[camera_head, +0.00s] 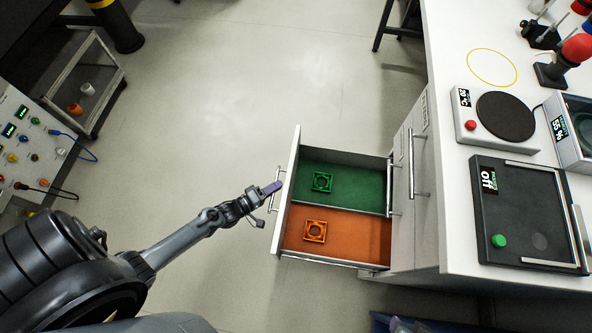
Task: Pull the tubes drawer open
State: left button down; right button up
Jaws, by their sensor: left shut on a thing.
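The drawer (292,180) stands pulled out from the white bench cabinet, its inside open to view. It has a green compartment (345,175) at the back and an orange compartment (355,240) in front. A green square holder (322,182) lies in the green part and an orange square holder (315,231) in the orange part. My left gripper (268,190) is at the bar handle (273,204) on the drawer's front, shut on it. The fingers hide the middle of the handle. My right gripper is not in view.
The bench top (455,155) at right holds a hotplate (500,115), a dark device reading OFF (520,215) and other instruments. Another handle (411,165) is on the cabinet face. A panel with knobs (25,145) stands at left. The floor (210,100) left of the drawer is clear.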

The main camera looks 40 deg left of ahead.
pick_arm(q)
jog(key=s+a, duration=0.3)
jog(key=a, duration=0.2)
jog(key=shift+a+p, duration=0.3)
jog(key=shift+a, duration=0.1)
jog(key=shift+s, duration=0.1)
jog(key=c, duration=1.2)
grip_release()
jog(key=p+v, duration=0.3)
jog(key=v, duration=0.7)
jog(key=shift+s, duration=0.4)
jog(key=shift+a, duration=0.1)
